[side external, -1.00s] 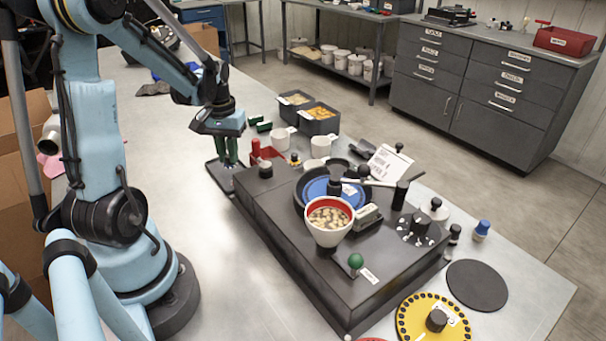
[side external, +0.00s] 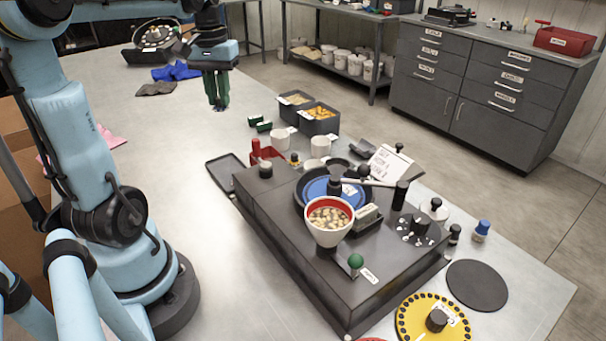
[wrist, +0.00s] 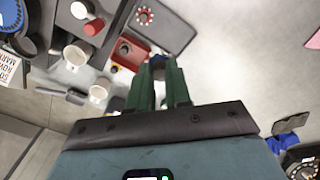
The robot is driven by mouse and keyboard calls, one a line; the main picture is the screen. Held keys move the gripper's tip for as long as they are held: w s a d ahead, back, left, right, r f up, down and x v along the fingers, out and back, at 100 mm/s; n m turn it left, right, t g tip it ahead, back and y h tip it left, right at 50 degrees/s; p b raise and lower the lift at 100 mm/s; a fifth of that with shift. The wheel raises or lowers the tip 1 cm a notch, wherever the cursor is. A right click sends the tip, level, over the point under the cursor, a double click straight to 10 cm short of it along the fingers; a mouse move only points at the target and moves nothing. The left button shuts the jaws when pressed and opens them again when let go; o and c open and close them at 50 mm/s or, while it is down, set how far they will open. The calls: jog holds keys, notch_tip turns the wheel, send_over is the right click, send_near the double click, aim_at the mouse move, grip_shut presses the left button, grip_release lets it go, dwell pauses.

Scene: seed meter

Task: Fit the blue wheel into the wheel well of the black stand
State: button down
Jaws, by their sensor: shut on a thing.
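The blue wheel (side external: 318,190) lies in the round black well (side external: 300,196) on top of the dark stand (side external: 290,270) in the side view. The white hopper cup (side external: 329,234) and a black post hide part of it, so I cannot tell how fully it sits. Part of the wheel also shows at the top left of the wrist view (wrist: 9,14). My gripper (side external: 219,103), with green fingers, is raised over the table's far left, well away from the stand. In the wrist view its fingers (wrist: 158,64) are closed on a small dark thing, mostly hidden and unclear.
A flat dark tray (side external: 222,174) lies left of the stand. A red holder (side external: 265,152), white cups (side external: 320,147) and filled bins (side external: 318,120) stand behind it. A yellow disc (side external: 415,318) and a black disc (side external: 477,286) lie at the front right.

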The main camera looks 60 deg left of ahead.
jog(key=r, duration=0.3)
jog(key=shift+w+d+r, duration=0.15)
jog(key=shift+w+r, duration=0.05)
jog(key=shift+r, duration=0.2)
jog(key=w+d+m, duration=0.3)
jog(key=w+d, duration=0.5)
jog(key=d, duration=0.3)
jog(key=w+d+m, duration=0.3)
jog(key=w+d, duration=0.4)
jog(key=d, duration=0.3)
jog(key=shift+d+f, duration=0.15)
jog(key=shift+f, duration=2.65)
jog(key=shift+d+f, duration=0.15)
jog(key=shift+f, duration=2.65)
jog(key=shift+f, duration=1.2)
jog(key=c, duration=1)
grip_release()
jog(key=shift+c, duration=1)
jog(key=shift+r, duration=3)
